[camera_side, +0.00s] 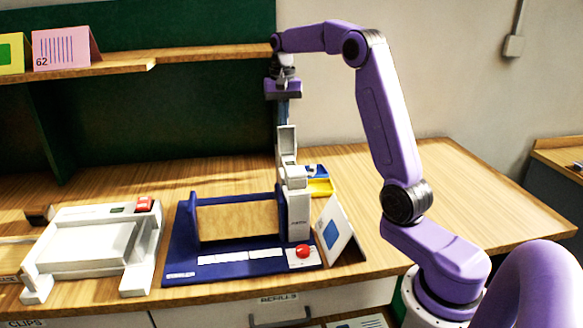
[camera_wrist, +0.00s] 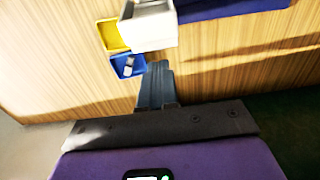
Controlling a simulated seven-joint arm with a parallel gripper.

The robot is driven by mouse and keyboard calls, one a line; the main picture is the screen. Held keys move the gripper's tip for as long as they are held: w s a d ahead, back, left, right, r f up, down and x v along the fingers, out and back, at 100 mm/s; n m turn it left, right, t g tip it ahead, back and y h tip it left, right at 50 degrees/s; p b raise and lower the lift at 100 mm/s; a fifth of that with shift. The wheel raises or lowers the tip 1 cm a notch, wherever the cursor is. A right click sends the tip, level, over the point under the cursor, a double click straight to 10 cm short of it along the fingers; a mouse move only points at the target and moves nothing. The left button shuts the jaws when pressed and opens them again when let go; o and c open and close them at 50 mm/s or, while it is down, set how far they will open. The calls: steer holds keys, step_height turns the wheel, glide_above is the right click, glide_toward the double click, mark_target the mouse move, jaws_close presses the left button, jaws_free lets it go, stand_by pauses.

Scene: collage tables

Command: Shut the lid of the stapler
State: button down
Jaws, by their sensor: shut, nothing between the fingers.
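The stapler (camera_side: 298,213) appears to be the tall white unit at the right end of a blue base (camera_side: 183,250). Its pale lid (camera_side: 288,141) stands raised, close to upright, at the top back of the unit. In the wrist view a white boxy part (camera_wrist: 148,28), seemingly of this unit, shows at the top. My gripper (camera_side: 284,120) points down just above and behind the raised lid, its fingers partly hidden by it. The shut, empty fingers also show in the wrist view (camera_wrist: 158,66), below the white part. I cannot tell whether they touch the lid.
Blue and yellow bins (camera_side: 320,185) stand behind the stapler. A folded card (camera_side: 338,230) stands to its right, and a red button (camera_side: 303,251) is in front. A white machine (camera_side: 90,245) is at left. A wooden shelf (camera_side: 130,63) hangs behind. The right tabletop is clear.

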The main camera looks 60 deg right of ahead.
steer(key=shift+s+a+r, duration=0.2)
steer(key=shift+s+a, duration=0.7)
steer(key=shift+s+a+r, duration=0.2)
steer(key=shift+s+a, duration=0.65)
steer(key=shift+s+a+r, duration=0.2)
steer(key=shift+s+a, duration=0.7)
steer(key=shift+r, duration=2.5)
